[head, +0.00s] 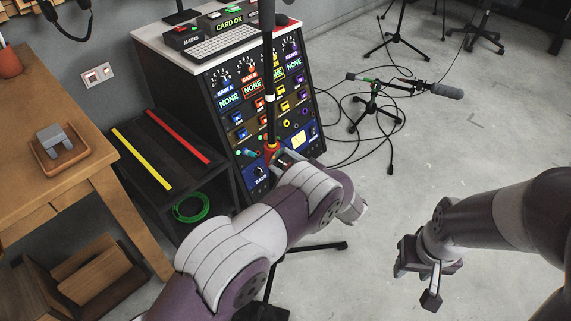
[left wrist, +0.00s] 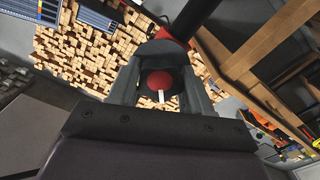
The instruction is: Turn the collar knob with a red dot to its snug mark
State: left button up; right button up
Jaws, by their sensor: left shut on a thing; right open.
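A black stand pole (head: 268,100) rises in front of the equipment rack, with a red collar (head: 271,147) low on it. In the left wrist view the knob's red dot (left wrist: 160,80) faces the camera, with a white line below it. My left gripper (head: 282,156) is at the collar and shut on the knob; its fingers also show on both sides of the knob in the left wrist view (left wrist: 160,88). Part of the red collar (left wrist: 172,38) shows behind. I cannot make out the snug mark. My right gripper (head: 425,280) is open and empty over the floor.
The rack (head: 180,80) with dials and sockets stands just behind the pole. A black shelf (head: 150,130) with yellow and red strips and a wooden table (head: 70,180) are left. Another microphone stand (head: 375,100) and cables lie behind right. Floor at right is clear.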

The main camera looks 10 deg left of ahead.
pick_arm(q)
jog(key=shift+r, duration=0.15)
dwell(0.3)
jog(key=o, duration=1)
